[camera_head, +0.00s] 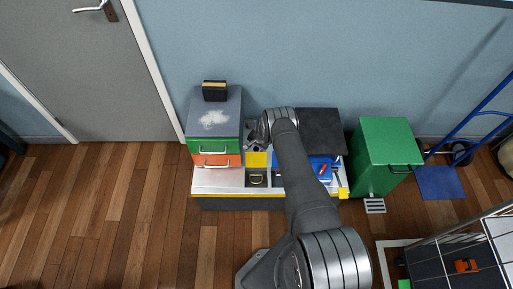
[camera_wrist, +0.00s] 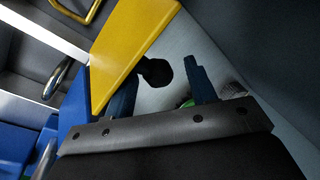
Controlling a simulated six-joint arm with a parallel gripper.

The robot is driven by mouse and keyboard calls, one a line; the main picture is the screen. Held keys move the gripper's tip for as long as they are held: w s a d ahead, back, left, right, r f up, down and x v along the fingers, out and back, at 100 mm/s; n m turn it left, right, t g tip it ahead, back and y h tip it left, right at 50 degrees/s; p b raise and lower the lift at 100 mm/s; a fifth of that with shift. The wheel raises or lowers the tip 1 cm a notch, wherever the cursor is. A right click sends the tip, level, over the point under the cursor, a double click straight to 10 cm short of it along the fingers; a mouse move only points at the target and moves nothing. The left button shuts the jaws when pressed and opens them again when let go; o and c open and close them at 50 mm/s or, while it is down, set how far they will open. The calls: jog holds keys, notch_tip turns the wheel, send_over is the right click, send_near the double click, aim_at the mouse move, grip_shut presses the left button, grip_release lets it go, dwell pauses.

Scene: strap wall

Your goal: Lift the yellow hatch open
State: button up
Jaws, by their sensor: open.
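The yellow hatch (camera_head: 257,159) is a small flat panel in the middle of the low bench in the head view. It appears raised at the back of an open dark compartment (camera_head: 257,181), though its exact angle is hard to tell. In the wrist view the hatch (camera_wrist: 135,42) slants across the upper middle. My gripper (camera_wrist: 160,74) is open, its two dark blue fingers apart with nothing seen held between them. The left finger is partly hidden by the hatch's lower end; I cannot tell whether they touch. In the head view my arm hides the fingers.
Left stands a green and orange drawer unit (camera_head: 214,150) with a grey top; right are a blue box (camera_head: 322,165), a dark panel (camera_head: 320,130) and a green bin (camera_head: 384,150). The wall is close behind.

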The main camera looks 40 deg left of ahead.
jog(key=shift+d, duration=0.1)
jog(key=d+r, duration=0.3)
jog(key=r, duration=1.4)
jog(key=shift+w, duration=0.3)
jog(key=shift+d, duration=0.1)
jog(key=f, duration=0.4)
jog(key=a+f, duration=0.1)
jog(key=f, duration=0.3)
jog(key=a+f, duration=0.1)
jog(key=f, duration=0.2)
jog(key=shift+s+a+f, duration=0.1)
jog(key=shift+s+f, duration=0.15)
jog(key=shift+f, duration=0.25)
